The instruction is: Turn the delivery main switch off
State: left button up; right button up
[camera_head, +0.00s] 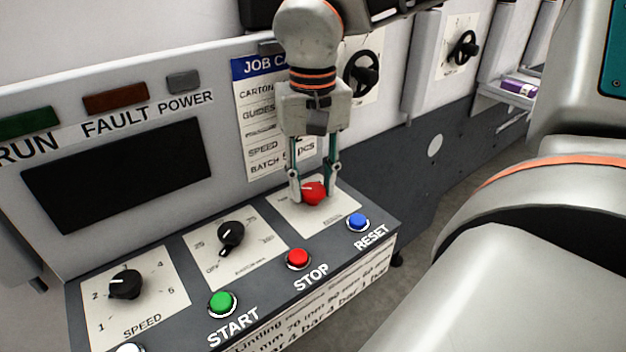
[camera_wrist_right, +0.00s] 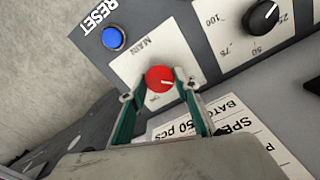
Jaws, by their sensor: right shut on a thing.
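The delivery main switch is a red rotary knob (camera_head: 314,191) with a pale pointer mark, on a white plate at the right end of the sloped panel. It also shows in the right wrist view (camera_wrist_right: 159,79), beside the word MAIN. My right gripper (camera_head: 315,196) comes down from above with its two fingers on either side of the knob, and it is shut on it. In the right wrist view the fingertips (camera_wrist_right: 156,88) flank the knob. The exact pointer setting is hard to read. My left gripper is not in view.
Close by are the blue RESET button (camera_head: 358,222), red STOP button (camera_head: 298,258) and green START button (camera_head: 222,304). Two black knobs, one at SPEED (camera_head: 125,285) and one in the middle (camera_head: 231,235), sit to the left. A job card (camera_head: 258,120) hangs behind my right gripper.

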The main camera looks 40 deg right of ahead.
aim_at(313, 189)
jog(key=o, duration=1.1)
jog(key=shift+r, duration=0.15)
notch_tip(313, 189, up, 12)
dwell(0.4)
